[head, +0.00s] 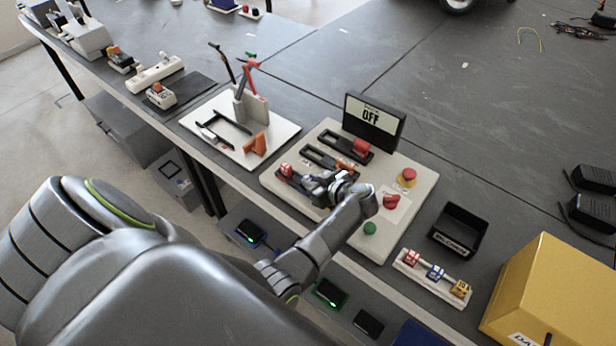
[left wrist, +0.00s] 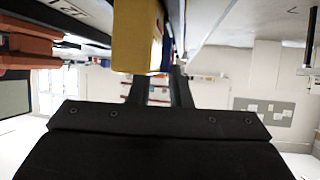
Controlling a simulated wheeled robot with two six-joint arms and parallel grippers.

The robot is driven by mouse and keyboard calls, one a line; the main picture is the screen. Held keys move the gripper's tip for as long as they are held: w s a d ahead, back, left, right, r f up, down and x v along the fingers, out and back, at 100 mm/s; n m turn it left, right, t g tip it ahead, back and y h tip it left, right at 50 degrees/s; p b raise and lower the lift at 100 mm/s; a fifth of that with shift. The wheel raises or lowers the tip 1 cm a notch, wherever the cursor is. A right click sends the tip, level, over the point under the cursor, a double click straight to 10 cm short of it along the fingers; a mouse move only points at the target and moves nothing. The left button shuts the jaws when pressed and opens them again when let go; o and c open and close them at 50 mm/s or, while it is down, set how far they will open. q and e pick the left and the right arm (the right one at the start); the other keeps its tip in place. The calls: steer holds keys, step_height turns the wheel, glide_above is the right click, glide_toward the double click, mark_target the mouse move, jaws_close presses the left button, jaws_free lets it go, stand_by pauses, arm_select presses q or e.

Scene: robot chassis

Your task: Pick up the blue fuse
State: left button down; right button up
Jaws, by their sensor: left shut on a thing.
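The blue fuse (head: 435,272) sits in a small white rack (head: 459,299) at the lower right of the head view. A red fuse (head: 411,258) is to its left and a yellow fuse (head: 460,289) to its right. My right gripper is not in view.
A white board (head: 285,133) with tools is left of the panel.

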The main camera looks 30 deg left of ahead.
arm_select(q)
steer(key=shift+r, duration=0.1)
steer(key=shift+w+a+r, duration=0.1)
steer(key=shift+w+r, duration=0.05)
steer(key=shift+r, duration=0.35)
step_height(320, 180, up, 9)
steer(key=b, duration=0.2)
steer(key=shift+f, duration=0.15)
stand_by(0.9)
